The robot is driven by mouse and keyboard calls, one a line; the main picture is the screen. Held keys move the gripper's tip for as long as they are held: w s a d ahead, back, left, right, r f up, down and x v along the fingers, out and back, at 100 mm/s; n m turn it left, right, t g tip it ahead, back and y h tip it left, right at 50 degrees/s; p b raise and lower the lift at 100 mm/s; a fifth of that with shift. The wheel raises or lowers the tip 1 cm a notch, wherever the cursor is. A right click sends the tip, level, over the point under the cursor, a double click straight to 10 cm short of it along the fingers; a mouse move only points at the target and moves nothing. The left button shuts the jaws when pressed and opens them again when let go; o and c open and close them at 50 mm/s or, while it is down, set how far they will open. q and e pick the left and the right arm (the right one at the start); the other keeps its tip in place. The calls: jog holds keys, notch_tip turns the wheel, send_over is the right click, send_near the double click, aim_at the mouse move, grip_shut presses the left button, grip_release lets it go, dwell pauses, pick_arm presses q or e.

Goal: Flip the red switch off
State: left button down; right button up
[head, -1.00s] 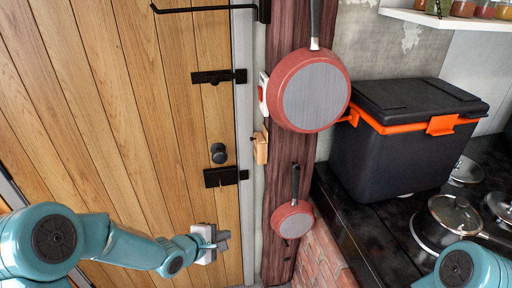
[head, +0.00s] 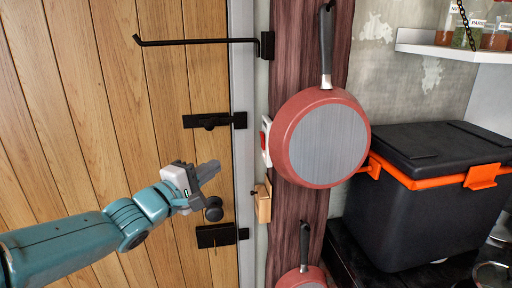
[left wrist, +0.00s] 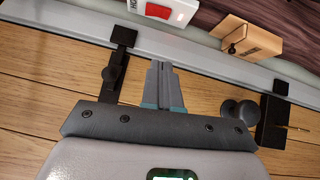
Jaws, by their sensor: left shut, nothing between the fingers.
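The red switch (head: 264,142) sits in a white housing on the dark wooden post, partly hidden behind the large red pan in the head view. In the left wrist view the red switch (left wrist: 159,11) shows at the top, on its white plate, beyond the grey door frame. My left gripper (head: 214,168) is shut and empty in front of the wooden door, to the left of the switch and a little lower. Its fingertips (left wrist: 160,66) point toward the frame, apart from the switch. My right gripper is not in view.
The large red pan (head: 320,138) hangs right beside the switch. A small wooden box (head: 263,203) is below it. A black door knob (head: 214,209) and latches (head: 214,121) are near my gripper. A black box with orange trim (head: 430,190) stands at right.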

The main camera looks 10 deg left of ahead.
pick_arm(q)
jog(key=s+r, duration=0.2)
send_near(262, 141)
jog(key=w+a, duration=0.2)
jog(key=w, duration=0.3)
jog(key=d, duration=0.1)
jog(key=w+d, duration=0.2)
jog(key=shift+d+r+t, duration=0.2)
jog(key=shift+r+t, duration=0.1)
jog(key=shift+r, duration=0.05)
jog(key=shift+s, duration=0.1)
